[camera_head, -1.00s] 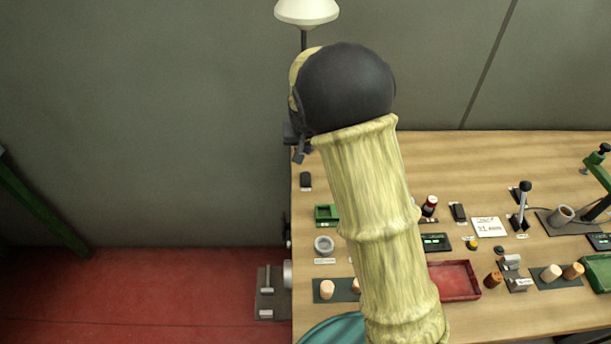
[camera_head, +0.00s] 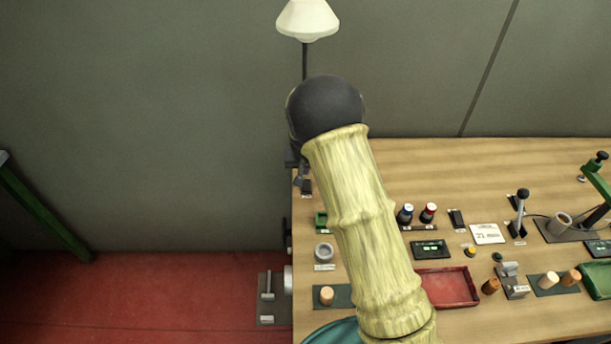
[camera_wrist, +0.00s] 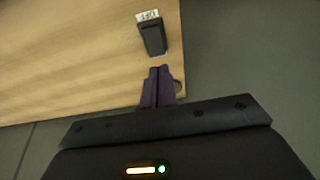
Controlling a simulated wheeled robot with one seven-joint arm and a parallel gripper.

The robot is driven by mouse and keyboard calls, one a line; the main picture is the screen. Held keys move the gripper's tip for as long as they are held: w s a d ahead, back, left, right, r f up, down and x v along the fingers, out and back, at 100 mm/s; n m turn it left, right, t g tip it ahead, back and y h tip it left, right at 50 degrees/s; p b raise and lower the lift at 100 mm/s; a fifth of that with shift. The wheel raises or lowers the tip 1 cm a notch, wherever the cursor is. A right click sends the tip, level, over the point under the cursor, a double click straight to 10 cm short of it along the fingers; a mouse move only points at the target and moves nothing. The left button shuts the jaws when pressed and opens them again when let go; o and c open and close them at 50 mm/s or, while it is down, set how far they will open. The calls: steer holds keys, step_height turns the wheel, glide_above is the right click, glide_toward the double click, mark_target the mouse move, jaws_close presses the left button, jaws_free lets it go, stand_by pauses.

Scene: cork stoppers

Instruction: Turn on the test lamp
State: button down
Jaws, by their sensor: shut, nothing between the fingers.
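The lamp has a white shade (camera_head: 307,20) on a dark pole, standing behind the table's back left corner. No glow shows in the shade. A small black switch block (camera_wrist: 153,38) lies near the table's edge in the wrist view, with a white label (camera_wrist: 148,15) beside it. The label is too small to read. My gripper (camera_wrist: 159,72) is shut and empty, its dark fingertips just short of the block with a small gap in the picture. I cannot tell their height above the table. In the head view, my arm hides most of the gripper.
The wooden table (camera_head: 440,170) has a clear back strip. The grey wall is close behind the table.

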mark_target(305, 184)
steer(key=shift+s+p+x, duration=0.15)
steer(key=shift+p+x, duration=0.15)
steer(key=shift+x, duration=0.95)
steer(key=shift+s+p+x, duration=0.15)
steer(key=shift+p+x, duration=0.1)
steer(key=shift+x, duration=1.05)
steer(key=shift+f, duration=0.1)
